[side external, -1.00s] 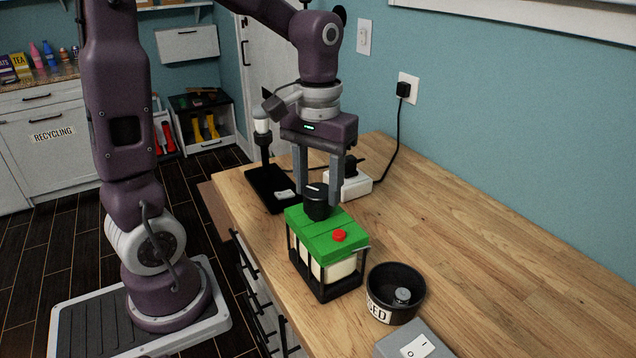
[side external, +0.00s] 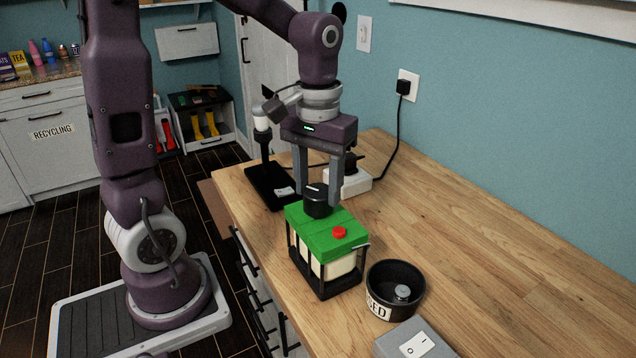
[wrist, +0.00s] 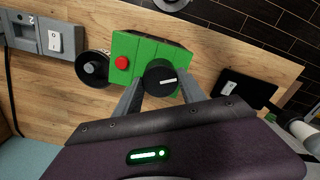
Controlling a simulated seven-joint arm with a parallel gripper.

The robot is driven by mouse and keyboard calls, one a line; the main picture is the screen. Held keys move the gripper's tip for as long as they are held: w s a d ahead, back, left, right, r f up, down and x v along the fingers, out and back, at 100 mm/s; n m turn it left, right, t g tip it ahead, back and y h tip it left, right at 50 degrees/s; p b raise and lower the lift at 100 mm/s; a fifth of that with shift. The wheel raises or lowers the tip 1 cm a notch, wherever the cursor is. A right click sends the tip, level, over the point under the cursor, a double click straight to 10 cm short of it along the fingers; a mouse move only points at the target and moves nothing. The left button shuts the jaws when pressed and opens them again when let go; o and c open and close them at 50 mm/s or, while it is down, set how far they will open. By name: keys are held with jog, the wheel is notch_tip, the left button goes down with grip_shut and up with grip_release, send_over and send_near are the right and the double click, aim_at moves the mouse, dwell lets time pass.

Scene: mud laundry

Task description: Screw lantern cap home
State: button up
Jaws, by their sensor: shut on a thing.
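The lantern (side external: 322,235) stands upright on the wooden counter, with a green top, a red button (side external: 339,232), a cream body and a black frame. It also shows from above in the wrist view (wrist: 127,45). The round black cap (side external: 317,206) sits upright at the end of the green top away from the button. In the wrist view the cap (wrist: 160,77) bears a white line pointing roughly right. My gripper (side external: 319,196) points down from above, shut on the cap with one finger on each side. The thread under the cap is hidden.
A labelled round black bowl (side external: 379,309) holding a small metal piece stands near the lantern, with a grey switch box (side external: 415,346) in front. Behind are a black-based stand (side external: 268,190) and a white socket block (side external: 355,185) with a cable. The counter right of the lantern is clear.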

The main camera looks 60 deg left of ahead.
jog(key=shift+f, duration=0.1)
jog(key=m, duration=0.2)
jog(key=shift+m, duration=0.4)
jog(key=m, duration=0.3)
jog(key=shift+m, duration=0.7)
jog(key=m, duration=0.7)
jog(key=shift+f, duration=0.1)
jog(key=shift+m, duration=0.4)
